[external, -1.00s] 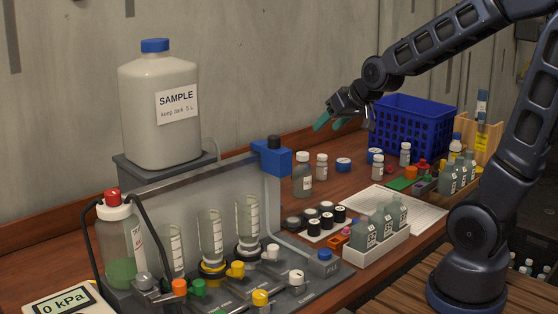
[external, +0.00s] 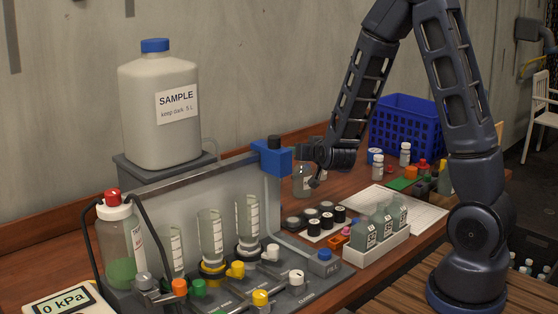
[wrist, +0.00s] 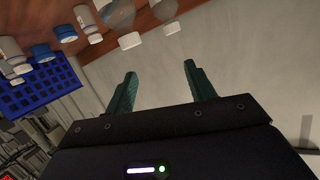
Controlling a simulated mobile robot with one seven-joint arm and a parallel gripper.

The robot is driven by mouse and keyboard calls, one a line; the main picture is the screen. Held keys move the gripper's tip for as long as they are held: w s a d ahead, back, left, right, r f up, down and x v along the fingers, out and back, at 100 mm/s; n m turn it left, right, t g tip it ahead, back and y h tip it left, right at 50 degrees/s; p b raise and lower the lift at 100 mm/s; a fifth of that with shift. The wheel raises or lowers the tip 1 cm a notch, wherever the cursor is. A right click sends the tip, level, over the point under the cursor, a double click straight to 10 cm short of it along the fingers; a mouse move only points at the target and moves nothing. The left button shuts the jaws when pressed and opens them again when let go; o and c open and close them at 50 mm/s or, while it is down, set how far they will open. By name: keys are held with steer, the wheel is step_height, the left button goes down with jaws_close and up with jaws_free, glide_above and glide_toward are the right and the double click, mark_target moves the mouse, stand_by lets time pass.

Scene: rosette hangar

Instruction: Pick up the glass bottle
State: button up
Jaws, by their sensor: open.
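A grey glass bottle (external: 301,186) stands on the bench right of the filter stand, its top partly hidden by my wrist in the external view. In the wrist view, which is turned nearly upside down, a greyish bottle (wrist: 117,14) with a pale cap appears at the top edge, likely the same one. My gripper (wrist: 160,68) is open, with two green fingers apart and nothing between them. The bottle lies beyond the fingertips, not between them. In the external view my fingers are mostly hidden behind my wrist, close to the bottle.
A smaller bottle (wrist: 165,10) stands beside the grey one. A blue crate (external: 405,120) is behind. Black-capped vials (external: 318,218) and a white rack (external: 375,243) of bottles are in front. The filter stand with a blue clamp (external: 271,158) is close left. The wall is behind.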

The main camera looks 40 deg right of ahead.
step_height(320, 180, down, 5)
steer(key=d+t+h, duration=0.1)
steer(key=d+h, duration=0.2)
steer(key=h, duration=0.1)
glide_above(302, 175)
steer(key=w+d, duration=0.2)
steer(key=d, duration=0.1)
steer(key=shift+a+f+t, duration=0.15)
steer(key=shift+f+t, duration=0.15)
steer(key=shift+f, duration=0.15)
jaws_close()
stand_by(0.4)
